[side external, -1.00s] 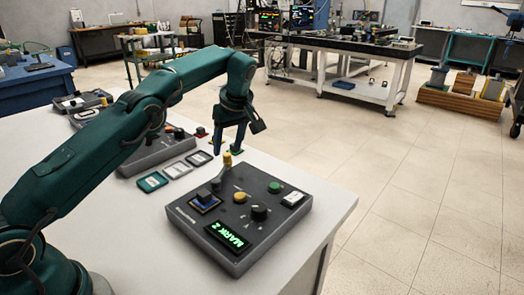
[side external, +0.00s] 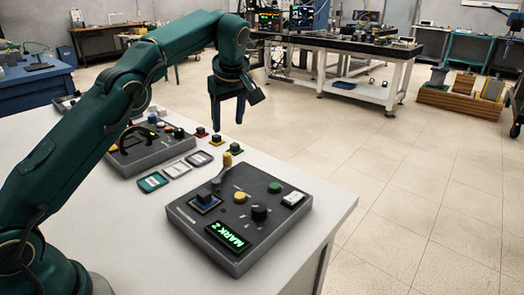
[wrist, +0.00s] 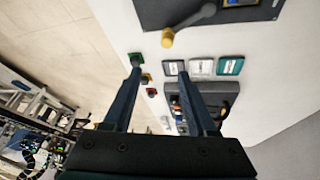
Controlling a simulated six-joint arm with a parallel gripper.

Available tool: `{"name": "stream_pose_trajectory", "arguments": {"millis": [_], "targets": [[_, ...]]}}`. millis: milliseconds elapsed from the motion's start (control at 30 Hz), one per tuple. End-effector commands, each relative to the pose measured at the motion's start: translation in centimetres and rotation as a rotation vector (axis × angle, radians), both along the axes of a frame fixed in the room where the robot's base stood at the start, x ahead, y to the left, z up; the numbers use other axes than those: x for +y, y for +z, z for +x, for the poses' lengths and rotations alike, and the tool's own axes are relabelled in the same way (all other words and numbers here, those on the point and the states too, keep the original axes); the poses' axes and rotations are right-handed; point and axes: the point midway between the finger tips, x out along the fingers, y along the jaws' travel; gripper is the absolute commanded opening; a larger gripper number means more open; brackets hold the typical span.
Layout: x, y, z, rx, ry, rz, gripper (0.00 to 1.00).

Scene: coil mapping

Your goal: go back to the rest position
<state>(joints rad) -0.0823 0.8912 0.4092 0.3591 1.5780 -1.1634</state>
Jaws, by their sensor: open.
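My gripper (side external: 227,110) is open and empty, pointing down in the air above the far side of the white table (side external: 325,180). In the wrist view its two fingers (wrist: 160,72) stand apart with nothing between them. The near control box (side external: 240,262) has a lit green "MARK Z" display, a yellow-tipped lever (side external: 227,160) and several knobs and buttons. My gripper is above and behind this lever, apart from it. No rest position is marked in view.
A second control box (side external: 150,160) stands further left, partly behind my arm. Three flat cards (side external: 177,169) lie between the boxes. Small dark blocks on coloured bases (side external: 216,139) line the far edge. Open floor (side external: 430,190) lies to the right.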

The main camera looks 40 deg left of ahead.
Motion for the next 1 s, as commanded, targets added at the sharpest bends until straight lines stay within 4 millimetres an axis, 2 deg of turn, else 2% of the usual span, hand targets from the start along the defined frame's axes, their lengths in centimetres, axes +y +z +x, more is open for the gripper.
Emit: {"name": "stream_pose_trajectory", "arguments": {"millis": [33, 200, 333, 500, 633, 767, 1000], "targets": [[-0.4, 2.1, -0.6, -0.027, -0.011, -0.004, 0.58], [-2.0, 6.6, -3.4, -0.065, -0.105, -0.013, 0.58], [-3.2, 9.1, -6.2, -0.082, -0.209, -0.013, 0.58], [-4.9, 10.7, -10.4, -0.092, -0.366, -0.007, 0.58], [-6.3, 10.7, -13.9, -0.093, -0.5, 0.005, 0.58], [-7.5, 9.7, -17.4, -0.092, -0.64, 0.019, 0.58], [-9.6, 5.4, -23.1, -0.072, -0.905, 0.056, 0.58]]}}
